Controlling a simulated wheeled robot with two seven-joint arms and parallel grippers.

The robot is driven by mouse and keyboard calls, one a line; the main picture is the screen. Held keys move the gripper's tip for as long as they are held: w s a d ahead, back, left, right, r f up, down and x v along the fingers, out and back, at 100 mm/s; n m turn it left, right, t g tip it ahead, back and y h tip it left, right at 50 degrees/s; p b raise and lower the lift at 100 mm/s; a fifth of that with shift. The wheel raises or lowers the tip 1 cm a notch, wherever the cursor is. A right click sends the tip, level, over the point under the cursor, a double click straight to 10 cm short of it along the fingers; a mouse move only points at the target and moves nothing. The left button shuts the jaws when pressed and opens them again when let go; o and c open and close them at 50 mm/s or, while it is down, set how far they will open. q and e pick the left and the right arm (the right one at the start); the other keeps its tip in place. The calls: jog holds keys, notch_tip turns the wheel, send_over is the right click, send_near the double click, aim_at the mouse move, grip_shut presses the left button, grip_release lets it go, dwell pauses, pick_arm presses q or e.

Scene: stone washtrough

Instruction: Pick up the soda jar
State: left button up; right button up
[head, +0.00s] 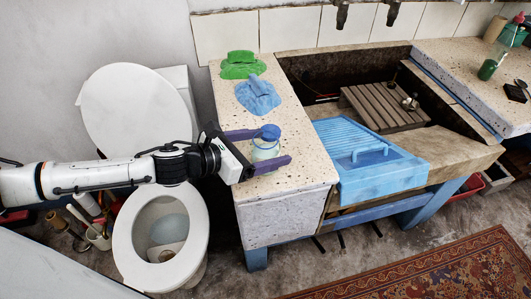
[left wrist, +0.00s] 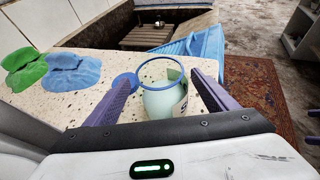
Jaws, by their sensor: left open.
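The soda jar (head: 264,152) is a clear, pale greenish glass jar standing upright near the front of the speckled stone counter (head: 305,167). In the left wrist view the jar (left wrist: 160,101) shows a blue ring around its open top and a pale label on one side. A round blue lid (head: 270,132) shows at its far side; I cannot tell if it is attached. My left gripper (head: 275,145) is open, with one purple finger on each side of the jar. The fingers also flank it in the left wrist view (left wrist: 164,84). Contact is not clear. My right gripper is not in view.
A green cloth-like lump (head: 240,66) and a blue one (head: 258,95) lie farther back on the counter. A blue washboard tray (head: 362,160) sits right of the jar in the trough. A toilet (head: 160,235) stands below my left arm.

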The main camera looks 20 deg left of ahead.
aim_at(276, 145)
pick_arm(q)
jog(key=x, duration=0.3)
jog(key=shift+w+d+f, duration=0.15)
jog(key=shift+w+d, duration=0.05)
jog(key=shift+d, duration=0.15)
jog(key=c, duration=1.3)
